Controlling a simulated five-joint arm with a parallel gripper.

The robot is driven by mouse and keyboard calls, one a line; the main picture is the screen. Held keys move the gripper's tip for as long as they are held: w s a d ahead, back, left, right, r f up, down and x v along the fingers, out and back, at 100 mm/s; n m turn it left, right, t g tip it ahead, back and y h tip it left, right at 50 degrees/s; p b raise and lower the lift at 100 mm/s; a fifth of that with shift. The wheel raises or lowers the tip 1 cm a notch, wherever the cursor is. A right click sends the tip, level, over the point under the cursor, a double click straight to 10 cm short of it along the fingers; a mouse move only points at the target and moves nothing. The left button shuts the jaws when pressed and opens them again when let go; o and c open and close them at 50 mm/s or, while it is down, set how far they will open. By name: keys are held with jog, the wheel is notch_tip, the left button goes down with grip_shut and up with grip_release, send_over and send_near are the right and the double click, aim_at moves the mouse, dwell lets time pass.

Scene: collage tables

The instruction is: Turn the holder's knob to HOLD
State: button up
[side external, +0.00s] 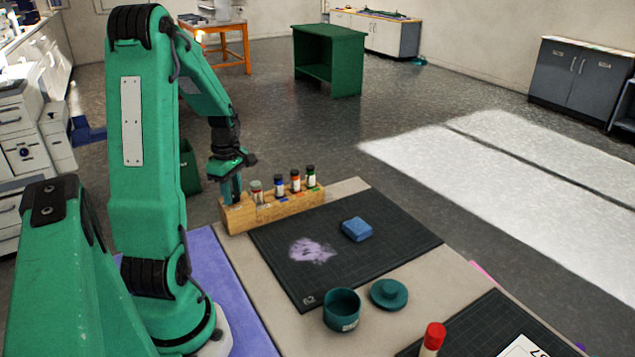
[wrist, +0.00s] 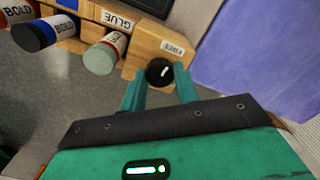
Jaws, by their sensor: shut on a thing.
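The wooden holder (side external: 276,212) stands at the back left edge of the table, with several capped bottles in a row in it. My gripper (side external: 232,194) reaches down to its left end. In the wrist view, the round black knob (wrist: 156,72) is on the holder's end part, between the two green fingers of my gripper (wrist: 160,88), which is shut on it. The knob's white mark slants towards a small label (wrist: 172,47) that seems to read FREE. No HOLD label can be made out. The knob is hidden in the side view.
A black cutting mat (side external: 390,217) with a purple smear and a blue block (side external: 356,229) lies in front of the holder. A teal pot (side external: 342,312), its lid (side external: 388,293) and a red-capped tube (side external: 433,338) are nearer.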

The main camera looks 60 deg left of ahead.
jog(key=m, duration=1.2)
jog(key=shift+m, duration=2.1)
jog(key=o, duration=1)
jog(key=shift+c, duration=0.2)
jog(key=shift+r, duration=0.1)
